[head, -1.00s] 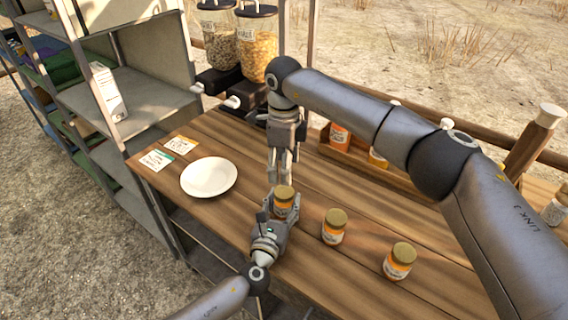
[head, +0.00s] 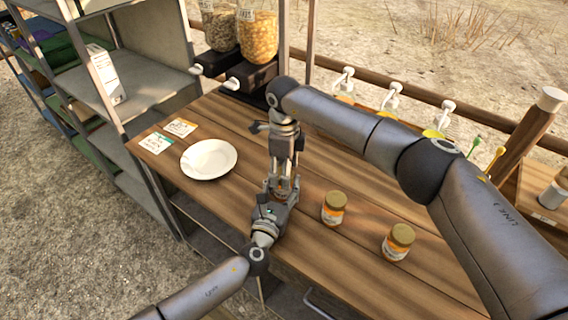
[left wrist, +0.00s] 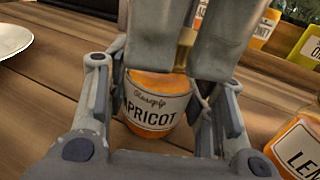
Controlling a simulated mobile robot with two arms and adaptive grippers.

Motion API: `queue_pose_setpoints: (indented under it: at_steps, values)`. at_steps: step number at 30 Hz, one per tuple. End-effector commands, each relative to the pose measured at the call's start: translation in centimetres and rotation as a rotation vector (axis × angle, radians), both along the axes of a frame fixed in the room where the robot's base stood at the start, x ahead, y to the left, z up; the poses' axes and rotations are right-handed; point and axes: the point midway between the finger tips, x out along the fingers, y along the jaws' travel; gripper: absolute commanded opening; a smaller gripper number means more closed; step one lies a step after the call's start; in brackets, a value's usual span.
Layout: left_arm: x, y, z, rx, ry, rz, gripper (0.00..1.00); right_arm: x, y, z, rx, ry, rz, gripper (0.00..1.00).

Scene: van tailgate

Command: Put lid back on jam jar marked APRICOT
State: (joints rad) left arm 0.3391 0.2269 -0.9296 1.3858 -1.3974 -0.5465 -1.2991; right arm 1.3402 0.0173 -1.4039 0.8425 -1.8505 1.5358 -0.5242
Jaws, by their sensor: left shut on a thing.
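The jam jar marked APRICOT (left wrist: 150,112) stands upright on the wooden table, orange with a white label. My left gripper (left wrist: 158,98) is shut on it, a finger on each side. In the head view my left gripper (head: 281,194) and my right gripper (head: 284,182) meet at this jar and hide most of it. My right gripper points down from above, its fingers at the jar's top. A gold-coloured part (left wrist: 186,48), seemingly the lid, shows between those fingers. Whether they grip it, and how the lid sits, is hidden.
Two gold-lidded jars, a middle one (head: 334,208) and a right one (head: 398,243), stand right of the grippers. A white plate (head: 208,159) and two cards (head: 155,143) lie left. Dispensers (head: 258,38) stand behind. A jar labelled LEM… (left wrist: 298,150) is close in the wrist view.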

Motion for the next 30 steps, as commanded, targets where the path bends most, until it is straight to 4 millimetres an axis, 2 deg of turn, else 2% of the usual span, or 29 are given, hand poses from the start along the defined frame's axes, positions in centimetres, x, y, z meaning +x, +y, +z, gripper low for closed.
queue_pose_setpoints:
  at_steps: [5, 16, 23, 24, 29, 30]
  values:
    - [0.01, 0.01, 0.01, 0.0, 0.0, 0.0, 0.0, 0.0, 0.0, 0.01, 0.0, 0.0, 0.0, 0.63]
    - [0.01, 0.01, 0.02, 0.0, 0.0, 0.0, 0.0, 0.01, -0.01, 0.05, 0.0, 0.0, 0.0, 0.16]
    - [0.01, 0.01, 0.02, 0.0, 0.0, 0.0, 0.0, 0.01, -0.02, 0.06, 0.0, 0.0, -0.008, 0.14]
    - [0.01, 0.01, 0.02, 0.0, 0.0, 0.0, 0.0, 0.01, -0.02, 0.06, 0.0, 0.0, -0.008, 0.47]
    - [0.01, 0.01, 0.02, 0.0, 0.0, 0.0, 0.0, 0.02, -0.04, 0.06, 0.0, 0.0, -0.008, 0.68]
    - [0.01, 0.01, 0.02, 0.0, 0.0, 0.0, 0.0, 0.02, -0.04, 0.06, 0.0, 0.0, -0.008, 0.68]
